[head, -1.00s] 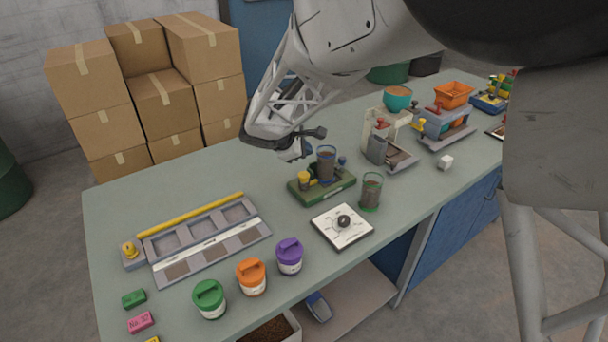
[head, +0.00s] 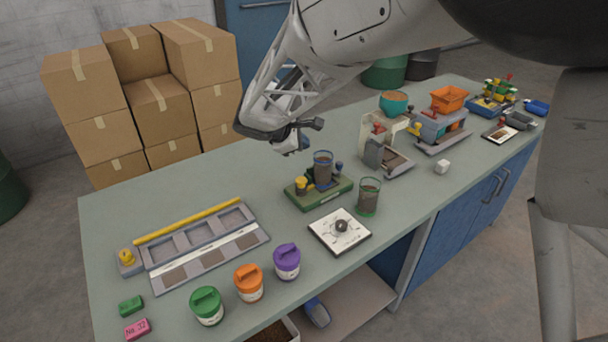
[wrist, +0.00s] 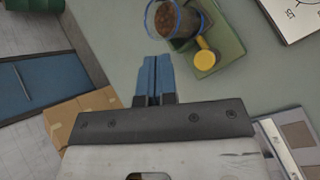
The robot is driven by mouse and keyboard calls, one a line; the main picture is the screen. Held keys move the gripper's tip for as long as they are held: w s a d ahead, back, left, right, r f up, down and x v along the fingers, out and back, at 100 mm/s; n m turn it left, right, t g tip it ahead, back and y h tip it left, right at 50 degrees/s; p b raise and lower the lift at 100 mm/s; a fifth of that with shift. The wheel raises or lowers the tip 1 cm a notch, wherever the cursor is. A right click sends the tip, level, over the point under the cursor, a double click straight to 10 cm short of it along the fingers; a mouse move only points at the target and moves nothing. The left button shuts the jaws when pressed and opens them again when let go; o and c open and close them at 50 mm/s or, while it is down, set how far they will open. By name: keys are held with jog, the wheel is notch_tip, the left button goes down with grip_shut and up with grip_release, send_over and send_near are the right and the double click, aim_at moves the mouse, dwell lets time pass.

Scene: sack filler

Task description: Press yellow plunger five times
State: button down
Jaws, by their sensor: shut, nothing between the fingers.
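A yellow plunger (head: 301,187) with a round cap stands on a small green base (head: 325,197), beside a clear cup of brown material (head: 323,168). In the wrist view the yellow plunger (wrist: 205,60) lies to the right of my fingertips, next to the cup (wrist: 176,20) on the green base (wrist: 229,48). My gripper (head: 304,144) is above and behind the base in the head view, clear of the plunger. Its blue fingers (wrist: 157,58) are together and empty in the wrist view.
Another yellow knob (head: 126,257) sits at the left end of a grey tray (head: 213,259). A second cup (head: 369,196) and a white dial plate (head: 340,230) stand in front. Green, orange and purple jars (head: 287,261) line the front edge. The table behind the tray is clear.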

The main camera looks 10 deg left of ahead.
aim_at(302, 181)
jog(key=shift+f, duration=0.15)
jog(key=shift+f, duration=4.25)
jog(key=shift+f, duration=1.15)
dwell(0.5)
jog(key=shift+r, duration=1.15)
jog(key=shift+r, duration=2.5)
